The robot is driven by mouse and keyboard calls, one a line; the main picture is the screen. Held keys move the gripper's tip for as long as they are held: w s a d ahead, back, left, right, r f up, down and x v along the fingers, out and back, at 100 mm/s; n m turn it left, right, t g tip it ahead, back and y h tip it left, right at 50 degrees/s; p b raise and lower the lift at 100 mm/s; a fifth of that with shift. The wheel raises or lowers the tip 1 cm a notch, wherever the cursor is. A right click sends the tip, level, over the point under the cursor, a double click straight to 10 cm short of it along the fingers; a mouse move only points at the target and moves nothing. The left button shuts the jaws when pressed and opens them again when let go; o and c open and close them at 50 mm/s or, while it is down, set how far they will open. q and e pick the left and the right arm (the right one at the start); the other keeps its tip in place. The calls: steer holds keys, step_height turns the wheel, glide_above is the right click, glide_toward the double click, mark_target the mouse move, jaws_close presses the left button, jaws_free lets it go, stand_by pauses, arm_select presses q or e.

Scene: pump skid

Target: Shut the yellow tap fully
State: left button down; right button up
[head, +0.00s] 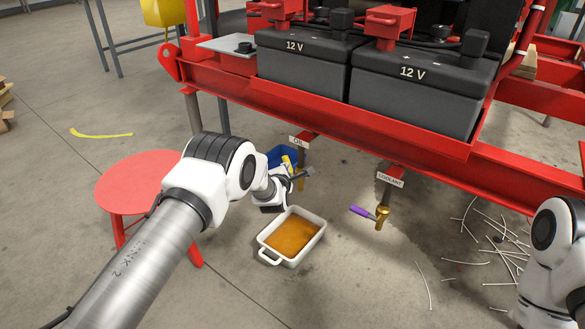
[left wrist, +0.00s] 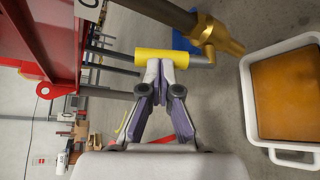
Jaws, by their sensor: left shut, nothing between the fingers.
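The yellow tap is a brass valve (left wrist: 215,35) with a yellow lever handle (left wrist: 175,57), on a pipe under the OIL label (head: 299,140). In the head view its yellow handle (head: 288,163) shows partly behind my left gripper (head: 306,173). In the left wrist view my left gripper (left wrist: 160,65) is shut and empty, its fingertips overlapping the near edge of the handle's middle. I cannot tell whether they touch it. The handle seems to run roughly along the pipe; its exact angle is unclear. My right gripper is out of view.
A white tray (head: 305,257) of amber liquid stands on the floor below the tap. A blue container (head: 275,154) is behind. A brass coolant tap (head: 382,215) with a purple handle hangs to the right. The red skid frame (head: 235,98) is overhead; a red stool (head: 135,180) stands left.

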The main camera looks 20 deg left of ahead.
arm_select(q)
steer(key=a+f, duration=0.1)
steer(key=w+a+n+g+h, duration=0.1)
steer(key=a+f+n, duration=0.1)
steer(key=shift+w+a+f+b, duration=0.25)
steer(key=shift+a+f+b, duration=0.05)
steer(key=shift+a+b, duration=0.1)
stand_by(0.4)
steer(key=shift+d, duration=0.15)
steer(key=shift+s+d+f, duration=0.25)
steer(key=shift+s+d, duration=0.05)
steer(key=shift+d, duration=0.3)
steer(key=shift+r, duration=0.1)
